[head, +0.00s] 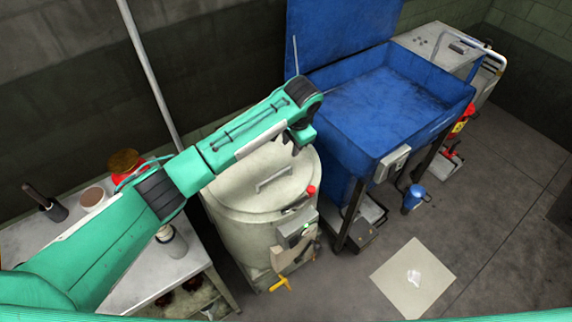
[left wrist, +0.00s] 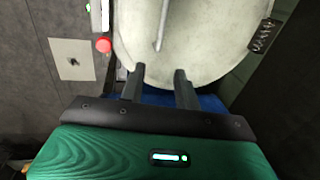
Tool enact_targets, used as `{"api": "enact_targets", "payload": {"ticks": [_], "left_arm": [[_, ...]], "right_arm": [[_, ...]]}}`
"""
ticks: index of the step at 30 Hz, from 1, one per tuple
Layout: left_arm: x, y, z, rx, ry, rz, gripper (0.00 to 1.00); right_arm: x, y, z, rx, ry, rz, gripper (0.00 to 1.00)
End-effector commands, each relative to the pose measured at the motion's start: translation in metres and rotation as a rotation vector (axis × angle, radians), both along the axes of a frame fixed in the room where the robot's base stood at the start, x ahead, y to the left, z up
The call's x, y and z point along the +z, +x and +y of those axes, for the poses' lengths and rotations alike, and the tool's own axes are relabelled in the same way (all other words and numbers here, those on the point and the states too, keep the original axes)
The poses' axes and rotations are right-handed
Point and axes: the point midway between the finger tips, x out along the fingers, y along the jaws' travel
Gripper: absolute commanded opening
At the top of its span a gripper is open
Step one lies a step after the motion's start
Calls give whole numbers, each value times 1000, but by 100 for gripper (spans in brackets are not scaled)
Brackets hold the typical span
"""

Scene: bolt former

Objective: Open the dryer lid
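The dryer (head: 262,240) is a pale, round drum standing left of the blue washing tub. Its round lid (head: 238,193) lies flat and shut on top, with a straight bar handle (head: 273,179) across it. In the left wrist view the lid (left wrist: 205,45) and the handle (left wrist: 162,28) lie beyond the fingertips. My left gripper (head: 297,144) is above the lid's far right edge, short of the handle. Its fingers (left wrist: 157,74) are apart with nothing between them. Whether they touch the lid cannot be told. My right gripper is not in view.
A red button (head: 311,190) and a control box (head: 297,228) are on the dryer's front. The blue tub (head: 350,135) stands close on the right. A table (head: 170,268) with jars is on the left. A pale sheet (head: 395,285) lies on the floor.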

Motion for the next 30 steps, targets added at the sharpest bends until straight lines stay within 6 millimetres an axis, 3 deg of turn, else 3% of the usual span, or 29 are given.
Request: {"api": "enact_targets", "payload": {"ticks": [15,22,30], "left_arm": [[-99,15,13,3,1,2,33],[-121,19,15,1,0,1,33],[-125,19,15,1,-2,0,33]], "right_arm": [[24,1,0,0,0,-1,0],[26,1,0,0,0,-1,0],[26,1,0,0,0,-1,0]]}}
